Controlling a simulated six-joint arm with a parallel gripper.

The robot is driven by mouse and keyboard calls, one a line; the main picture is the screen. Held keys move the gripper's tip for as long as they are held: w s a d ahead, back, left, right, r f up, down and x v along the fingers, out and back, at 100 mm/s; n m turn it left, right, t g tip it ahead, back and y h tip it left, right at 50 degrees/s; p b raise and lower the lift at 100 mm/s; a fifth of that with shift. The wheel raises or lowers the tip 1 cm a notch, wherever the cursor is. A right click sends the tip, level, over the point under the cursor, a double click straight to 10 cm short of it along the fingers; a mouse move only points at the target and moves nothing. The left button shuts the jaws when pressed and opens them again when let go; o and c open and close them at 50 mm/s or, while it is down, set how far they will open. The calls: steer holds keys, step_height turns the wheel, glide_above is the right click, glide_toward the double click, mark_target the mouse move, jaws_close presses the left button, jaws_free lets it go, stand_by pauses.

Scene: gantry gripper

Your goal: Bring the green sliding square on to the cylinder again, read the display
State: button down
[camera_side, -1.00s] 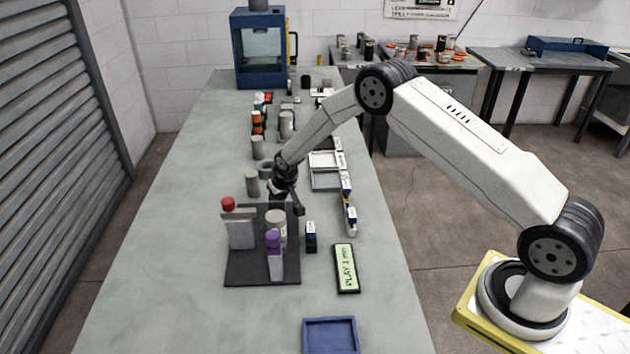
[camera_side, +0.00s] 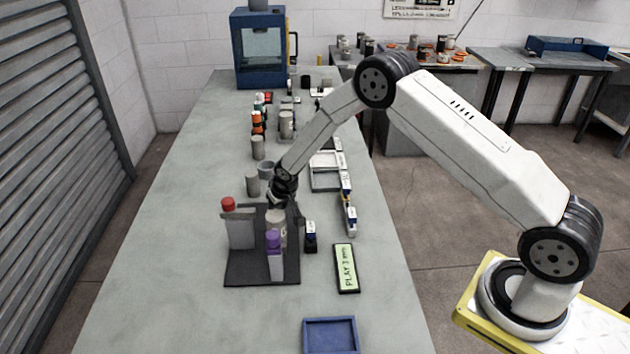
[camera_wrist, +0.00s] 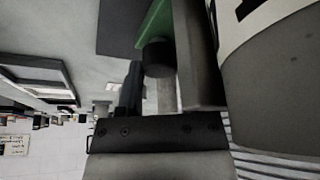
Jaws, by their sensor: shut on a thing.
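The pale cylinder (camera_side: 277,230) stands upright on a dark base plate (camera_side: 246,272), behind the purple-topped block. In the wrist view the cylinder (camera_wrist: 275,85) fills the right side, with a grey bar beside it. My gripper (camera_side: 283,198) is low, at the cylinder's far upper side. In the wrist view a strip of the green sliding square (camera_wrist: 153,24) shows with a dark round knob below it. My gripper is shut on the green square's part; the grip itself is mostly hidden. The display (camera_side: 346,268) lies right of the plate, lit green, reading "PLAY" and a small unclear value in mm.
On the plate stand a grey block with a red cap (camera_side: 229,204) and a pale block with a purple top (camera_side: 274,240). A blue tray (camera_side: 330,335) lies in front. The table's left side is clear.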

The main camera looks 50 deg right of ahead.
steer(key=shift+c, duration=1.3)
jaws_free()
steer(key=shift+r, duration=0.2)
steer(key=v, duration=0.7)
steer(key=shift+r, duration=0.15)
steer(key=shift+s+r, duration=0.1)
steer(key=shift+s, duration=0.15)
